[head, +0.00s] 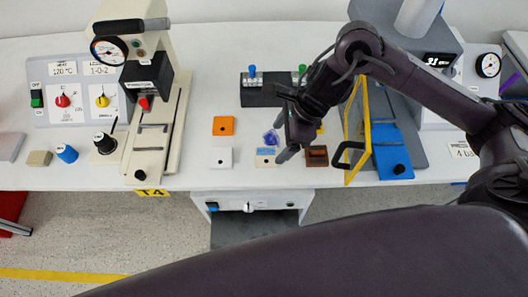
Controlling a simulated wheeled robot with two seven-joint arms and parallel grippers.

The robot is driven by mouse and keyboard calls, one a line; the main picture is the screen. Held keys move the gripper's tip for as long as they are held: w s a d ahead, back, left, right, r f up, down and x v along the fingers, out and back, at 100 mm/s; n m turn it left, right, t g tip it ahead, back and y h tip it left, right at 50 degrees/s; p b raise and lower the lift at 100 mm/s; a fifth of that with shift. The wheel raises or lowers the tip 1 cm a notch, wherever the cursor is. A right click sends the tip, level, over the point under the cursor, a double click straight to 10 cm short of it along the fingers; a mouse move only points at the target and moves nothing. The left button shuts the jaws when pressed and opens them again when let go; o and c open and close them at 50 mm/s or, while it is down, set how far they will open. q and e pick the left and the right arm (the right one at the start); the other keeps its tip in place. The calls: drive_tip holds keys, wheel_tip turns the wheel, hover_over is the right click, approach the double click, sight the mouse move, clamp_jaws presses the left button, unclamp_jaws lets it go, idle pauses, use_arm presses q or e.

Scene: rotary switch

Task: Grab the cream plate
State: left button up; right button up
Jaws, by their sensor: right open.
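My right gripper (283,141) is open and points down just right of the cream plate, partly over a blue-purple piece (271,138). I cannot tell whether a finger touches the cream plate. My left gripper is not in view.
A brown block (317,156) and a partly hidden yellow plate lie right of the gripper. A yellow-framed guard (357,130) with a black handle stands beside a blue slide (392,150). A cream press (150,130) stands left. A dark rack (262,93) stands behind.

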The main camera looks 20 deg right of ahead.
sight(266, 155)
drive_tip(key=x, duration=0.2)
drive_tip(key=p+x, duration=0.1)
drive_tip(key=x, duration=0.3)
drive_tip(key=shift+s+a+f, duration=0.1)
drive_tip(key=shift+a+f, duration=0.05)
drive_tip(key=shift+a, duration=0.25)
drive_tip(key=c, duration=1.1)
drive_tip(key=shift+o, duration=0.2)
